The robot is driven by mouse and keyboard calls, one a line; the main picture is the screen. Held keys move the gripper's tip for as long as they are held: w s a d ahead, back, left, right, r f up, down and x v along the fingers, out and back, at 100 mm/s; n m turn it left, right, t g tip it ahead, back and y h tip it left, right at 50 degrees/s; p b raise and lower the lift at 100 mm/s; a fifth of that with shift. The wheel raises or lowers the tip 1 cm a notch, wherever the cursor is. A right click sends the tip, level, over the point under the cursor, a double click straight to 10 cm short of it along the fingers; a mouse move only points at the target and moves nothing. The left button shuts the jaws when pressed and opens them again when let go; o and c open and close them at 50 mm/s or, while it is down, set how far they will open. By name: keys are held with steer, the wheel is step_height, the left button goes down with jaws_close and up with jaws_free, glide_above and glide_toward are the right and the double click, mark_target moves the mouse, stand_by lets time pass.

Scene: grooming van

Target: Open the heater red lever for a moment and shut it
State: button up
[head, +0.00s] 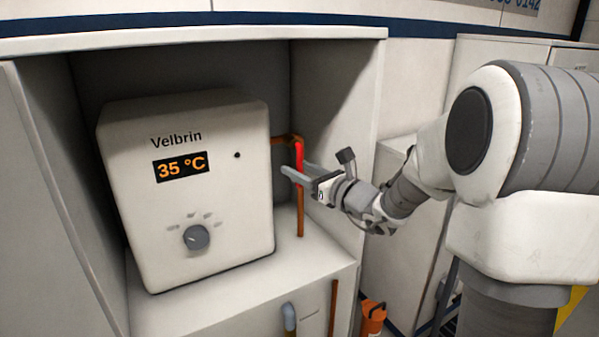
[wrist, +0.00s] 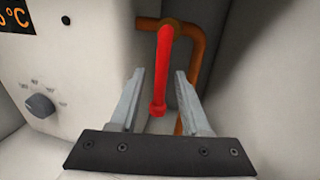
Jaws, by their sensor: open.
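The heater (head: 215,210) is a white box in an open cabinet, labelled Velbrin, with an orange 35 °C display and a grey knob. The red lever (wrist: 162,70) hangs downward from a brass-coloured fitting on a copper pipe at the heater's right side. It also shows in the head view (head: 299,158), partly behind my gripper. My gripper (wrist: 158,82) is open, and in the wrist view the lever's lower end shows between the two fingers with gaps on both sides. Contact is not visible. In the head view my gripper (head: 290,172) reaches in from the right.
The copper pipe (head: 300,215) runs down behind the lever to the cabinet shelf (head: 250,280). The cabinet's right wall (head: 350,110) stands close to my gripper. An orange canister (head: 372,318) is on the floor below right. Pipes run below the shelf.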

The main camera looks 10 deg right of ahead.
jaws_close()
stand_by(1.4)
